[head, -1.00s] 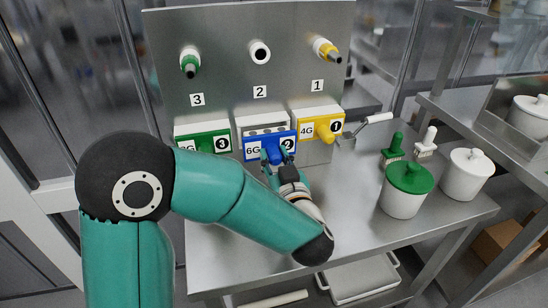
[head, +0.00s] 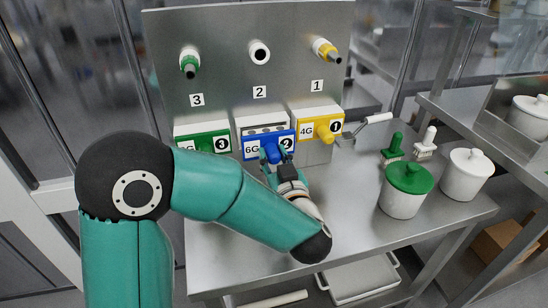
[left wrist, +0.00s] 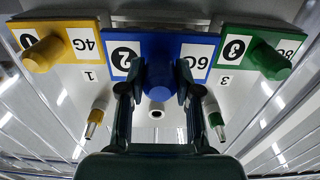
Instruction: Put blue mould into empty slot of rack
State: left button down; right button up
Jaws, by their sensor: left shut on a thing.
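The blue mould (head: 252,149), marked 6G and 2, is at the middle slot of the rack (head: 225,85), between the green and yellow moulds. The slot's pale housing (head: 262,121) with dark holes shows above it; I cannot tell how far in the mould sits. My left gripper (head: 277,155) is shut on the mould's blue knob. In the left wrist view, the gripper's fingers (left wrist: 159,82) flank the knob and the blue plate (left wrist: 196,60) looks level with its neighbours. My right gripper is not in view.
The green mould (head: 205,142) and yellow mould (head: 318,129) sit close on either side. Nozzles project from the panel above. The bench's middle right is clear.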

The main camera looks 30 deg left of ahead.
aim_at(276, 161)
pick_arm(q)
jog(key=shift+x, duration=1.9)
jog(key=shift+a+r, duration=0.1)
jog(key=shift+r, duration=0.15)
dwell(0.5)
jog(key=c, duration=1.3)
grip_release()
jog(key=o, duration=0.8)
jog(key=shift+f, duration=0.3)
jog(key=shift+v, duration=3.45)
